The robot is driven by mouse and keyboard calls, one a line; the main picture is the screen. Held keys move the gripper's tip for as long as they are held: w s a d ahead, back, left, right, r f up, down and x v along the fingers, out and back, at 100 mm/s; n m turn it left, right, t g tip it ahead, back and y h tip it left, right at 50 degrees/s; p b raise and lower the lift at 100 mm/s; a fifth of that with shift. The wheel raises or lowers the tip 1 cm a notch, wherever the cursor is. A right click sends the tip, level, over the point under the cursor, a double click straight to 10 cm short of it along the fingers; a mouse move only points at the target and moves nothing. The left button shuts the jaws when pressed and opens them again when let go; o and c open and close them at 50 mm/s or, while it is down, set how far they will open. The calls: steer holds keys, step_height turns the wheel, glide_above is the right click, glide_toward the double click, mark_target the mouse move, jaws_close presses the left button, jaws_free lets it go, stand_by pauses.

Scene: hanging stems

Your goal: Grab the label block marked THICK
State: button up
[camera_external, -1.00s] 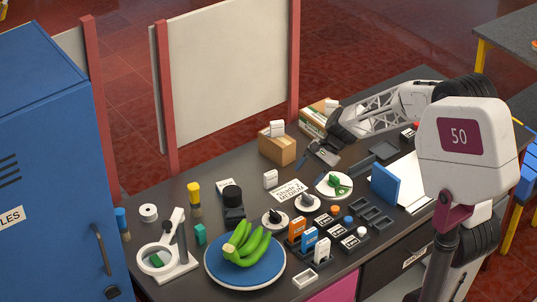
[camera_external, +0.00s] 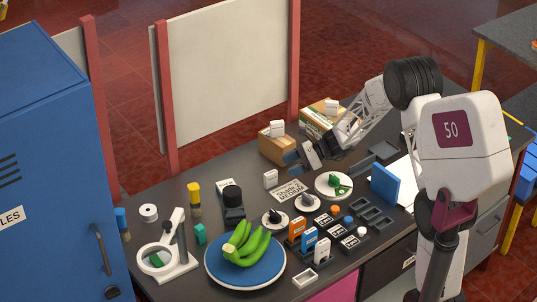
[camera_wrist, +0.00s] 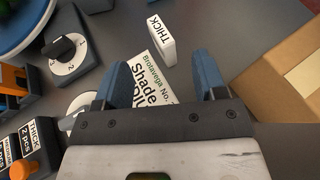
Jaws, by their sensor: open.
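The label block marked THICK (camera_wrist: 162,40) is a small white upright block. In the wrist view it stands ahead of my open fingers, between their lines and apart from both. In the external view a white block (camera_external: 270,179) that appears to be the same one stands on the dark table left of my gripper. My gripper (camera_wrist: 163,78) is open and empty, with two blue fingers. In the external view my gripper (camera_external: 293,158) hangs above the table beside the cardboard box.
A cardboard box (camera_external: 279,150) with a white block on top stands close behind my gripper. A printed shade card (camera_external: 289,190) lies near the THICK block. Dials, a white plate (camera_external: 322,190), a blue plate (camera_external: 211,270) with green bananas and a tray of labelled blocks stand nearer the front.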

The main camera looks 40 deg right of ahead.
mark_target(275, 172)
steer(key=shift+w+f, duration=0.1)
stand_by(0.3)
steer(key=shift+x, duration=1.25)
steer(key=shift+a, duration=0.1)
steer(key=shift+x, duration=2.45)
steer(key=shift+a, duration=0.1)
steer(key=shift+c, duration=0.2)
jaws_close()
